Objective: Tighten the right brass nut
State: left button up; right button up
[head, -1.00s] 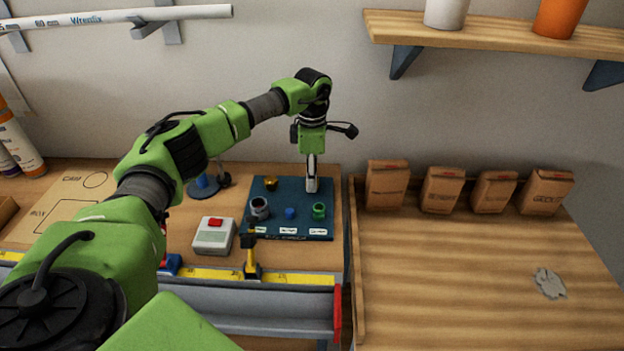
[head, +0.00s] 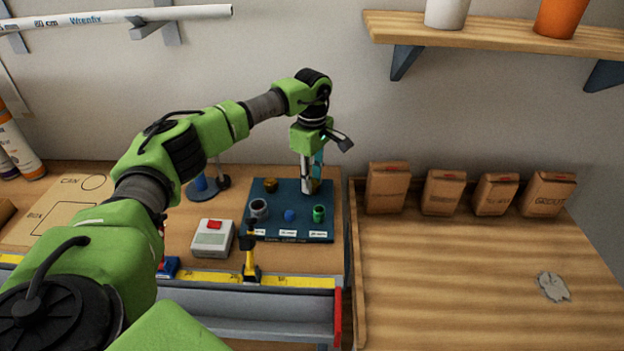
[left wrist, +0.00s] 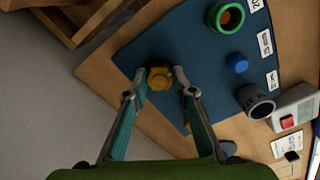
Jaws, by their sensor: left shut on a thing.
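My left gripper (head: 311,190) points down over the back right of a dark blue board (head: 290,233). It is shut on the right brass nut (left wrist: 160,78), which shows between the fingertips in the left wrist view. The fingers hide most of this nut in the head view. The left brass nut (head: 270,184) sits on the board to the left of the gripper. My right gripper is not in view.
In front of the nuts stand a grey ring fitting (head: 259,208), a blue piece (head: 290,216) and a green fitting (head: 319,214). A grey box with a red button (head: 213,237) is left of the board. Cardboard boxes (head: 388,188) stand on the right.

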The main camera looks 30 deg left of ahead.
pick_arm(q)
jog(key=shift+w+r, duration=0.1)
jog(key=shift+r, duration=0.05)
jog(key=o, duration=1.1)
notch_tip(320, 180, up, 12)
dwell(0.4)
